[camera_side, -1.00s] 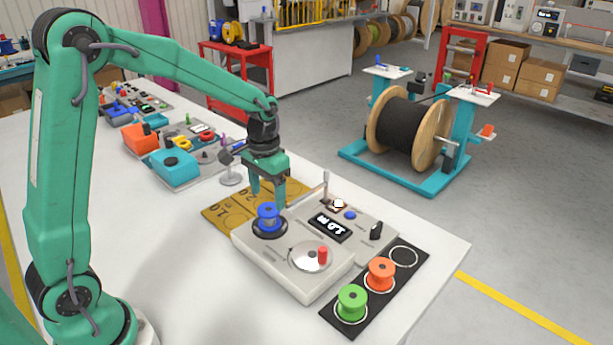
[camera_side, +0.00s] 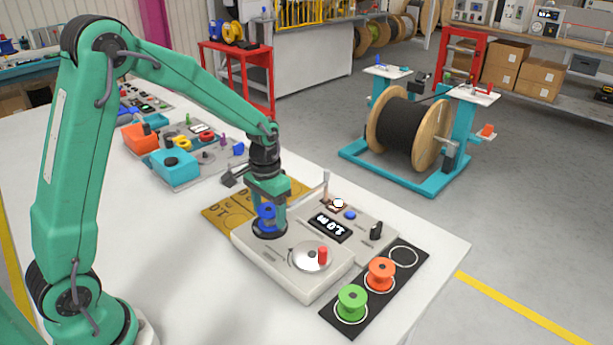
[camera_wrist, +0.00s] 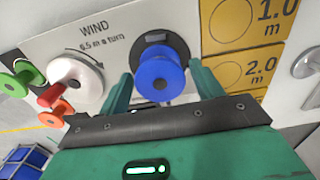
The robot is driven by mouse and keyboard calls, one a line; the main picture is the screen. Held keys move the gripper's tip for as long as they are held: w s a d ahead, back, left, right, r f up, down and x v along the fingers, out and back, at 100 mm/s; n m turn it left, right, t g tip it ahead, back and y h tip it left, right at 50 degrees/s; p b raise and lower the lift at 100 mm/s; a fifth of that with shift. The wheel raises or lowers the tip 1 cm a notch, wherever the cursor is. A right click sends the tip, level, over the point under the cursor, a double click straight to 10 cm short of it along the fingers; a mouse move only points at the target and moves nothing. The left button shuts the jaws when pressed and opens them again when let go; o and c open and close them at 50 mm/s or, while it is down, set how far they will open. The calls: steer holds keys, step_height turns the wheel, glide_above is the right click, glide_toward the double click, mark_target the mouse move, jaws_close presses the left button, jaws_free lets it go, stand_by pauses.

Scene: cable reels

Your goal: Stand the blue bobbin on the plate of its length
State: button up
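The blue bobbin (camera_side: 266,213) stands upright on the dark round seat of the grey winding machine (camera_side: 290,268). In the wrist view the bobbin (camera_wrist: 160,78) lies between my fingers. My gripper (camera_side: 268,215) is lowered over it, one finger on each side. The fingers (camera_wrist: 160,90) look open, with slim gaps beside the bobbin. The machine's display (camera_side: 330,226) reads 1.0 m. The yellow plates lie behind the machine; the wrist view shows the 1.0 m plate (camera_wrist: 265,12) and the 2.0 m plate (camera_wrist: 235,72), each with a ring and no bobbin visible.
A black strip (camera_side: 402,276) at the machine's front right holds a green bobbin (camera_side: 351,302) and an orange bobbin (camera_side: 381,273); its far ring is empty. The machine has a red crank knob (camera_side: 322,254) and an upright lever (camera_side: 325,188). Teal and orange boxes stand further back.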

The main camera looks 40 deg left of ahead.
steer(key=c, duration=0.7)
steer(key=shift+r, duration=3.8)
steer(key=shift+c, duration=0.2)
steer(key=s+a+f, duration=0.2)
steer(key=a+f, duration=0.5)
steer(key=a, duration=0.4)
steer(key=shift+s+a, duration=0.15)
steer(key=shift+a, duration=0.1)
